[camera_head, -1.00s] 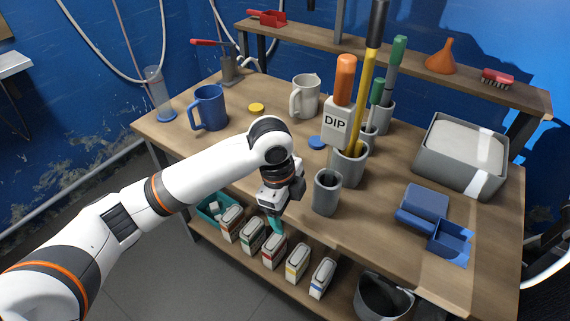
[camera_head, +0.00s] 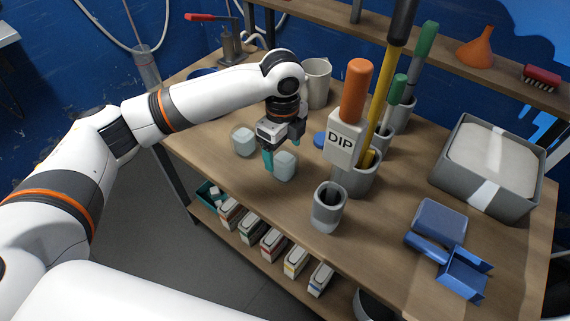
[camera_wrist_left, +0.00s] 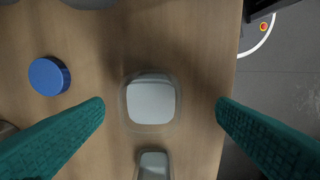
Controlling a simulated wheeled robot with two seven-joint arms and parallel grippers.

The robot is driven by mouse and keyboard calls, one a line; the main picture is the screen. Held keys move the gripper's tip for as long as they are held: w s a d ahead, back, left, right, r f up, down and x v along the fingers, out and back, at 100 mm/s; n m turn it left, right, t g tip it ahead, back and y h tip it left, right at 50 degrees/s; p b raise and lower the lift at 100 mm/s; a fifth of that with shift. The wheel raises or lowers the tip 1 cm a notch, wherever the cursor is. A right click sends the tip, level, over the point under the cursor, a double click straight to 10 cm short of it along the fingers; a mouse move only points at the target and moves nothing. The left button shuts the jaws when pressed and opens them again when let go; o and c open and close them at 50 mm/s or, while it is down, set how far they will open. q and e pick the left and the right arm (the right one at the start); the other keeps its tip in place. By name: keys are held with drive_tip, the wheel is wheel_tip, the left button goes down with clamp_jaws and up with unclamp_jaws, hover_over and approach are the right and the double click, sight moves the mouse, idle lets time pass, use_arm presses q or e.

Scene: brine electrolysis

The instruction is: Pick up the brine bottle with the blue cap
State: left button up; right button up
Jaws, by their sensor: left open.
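No bottle wearing a blue cap is plain to me; a flat blue disc like a cap (camera_head: 319,138) lies on the table and shows in the left wrist view (camera_wrist_left: 49,76). Two clear, rounded containers with pale contents stand on the table: a right one (camera_head: 285,168) and a left one (camera_head: 243,142). My left gripper (camera_head: 283,153) is open, pointing down at the right container. In the left wrist view that container (camera_wrist_left: 151,101) lies between the two teal fingers, with clear gaps; the other (camera_wrist_left: 153,166) is at the bottom edge. My right gripper is not in view.
A blue dustpan-like tray (camera_head: 463,274) and a grey bin (camera_head: 490,165) are farther right. Several cartons with coloured stripes (camera_head: 272,244) stand on the lower shelf.

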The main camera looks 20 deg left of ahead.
sight(284, 165)
use_arm(q)
drive_tip(key=shift+f, duration=1)
drive_tip(key=f, duration=0.3)
drive_tip(key=w+f, duration=0.1)
drive_tip(key=f, duration=0.1)
drive_tip(key=shift+f, duration=0.25)
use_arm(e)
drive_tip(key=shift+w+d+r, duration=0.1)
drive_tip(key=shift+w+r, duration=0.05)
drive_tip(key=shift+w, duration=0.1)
use_arm(q)
drive_tip(key=shift+c, duration=0.3)
drive_tip(key=c, duration=1.1)
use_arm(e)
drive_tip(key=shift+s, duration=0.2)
